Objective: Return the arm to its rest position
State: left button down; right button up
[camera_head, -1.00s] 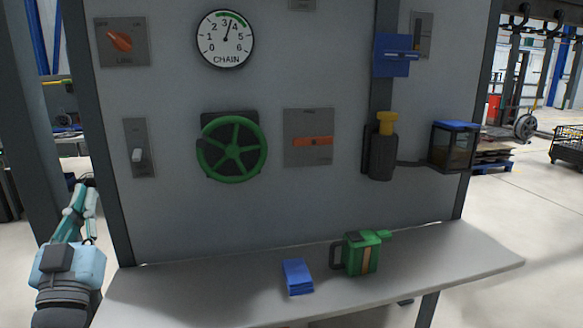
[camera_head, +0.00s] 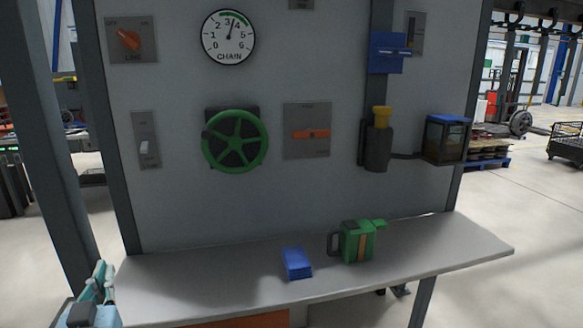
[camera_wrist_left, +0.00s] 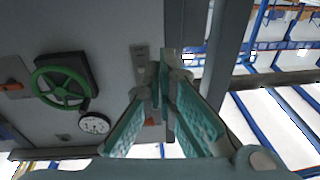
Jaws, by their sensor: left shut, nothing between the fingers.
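My left gripper (camera_head: 101,278) shows at the bottom left corner of the head view, low beside the left end of the shelf. In the left wrist view its two teal fingers (camera_wrist_left: 164,92) meet at the tips, shut with nothing between them. Its tips appear in front of the panel's small switch plate in that view, but the distance is not clear. Most of the left arm is out of the head view. My right gripper is not in view.
A grey panel carries a green handwheel (camera_head: 235,140), a chain gauge (camera_head: 228,38), switches and a yellow-topped cylinder (camera_head: 378,140). The shelf (camera_head: 200,275) bears a blue block (camera_head: 297,263) and a green can (camera_head: 357,242). A dark post (camera_head: 50,150) stands left of the panel.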

pick_arm(q)
jog(key=s+d+f+m+g+h, duration=0.15)
jog(key=s+f+g, duration=0.3)
jog(key=f, duration=0.55)
jog(key=s+d+f+g+h, duration=0.1)
jog(key=s+d+f+g, duration=0.3)
jog(key=f, duration=0.6)
jog(key=s+d+f+m+g+h, duration=0.1)
jog(key=s+d+f+g+h, duration=0.15)
jog(key=s+f, duration=0.55)
jog(key=s+d+f+m+g+h, duration=0.15)
jog(key=s+f+g, duration=0.3)
jog(key=s, duration=0.65)
notch_tip(320, 180, down, 14)
jog(key=s+a+p, duration=0.1)
jog(key=s+p, duration=0.1)
jog(key=p, duration=0.3)
jog(key=s+f+g+p, duration=0.1)
jog(key=s+f+p, duration=0.1)
jog(key=s+f, duration=0.2)
jog(key=s+a+f+p, duration=0.1)
jog(key=s+f, duration=0.3)
jog(key=s, duration=0.5)
jog(key=shift+s+g+y+p, duration=0.35)
jog(key=shift+s+y+p, duration=0.1)
jog(key=shift+p, duration=0.15)
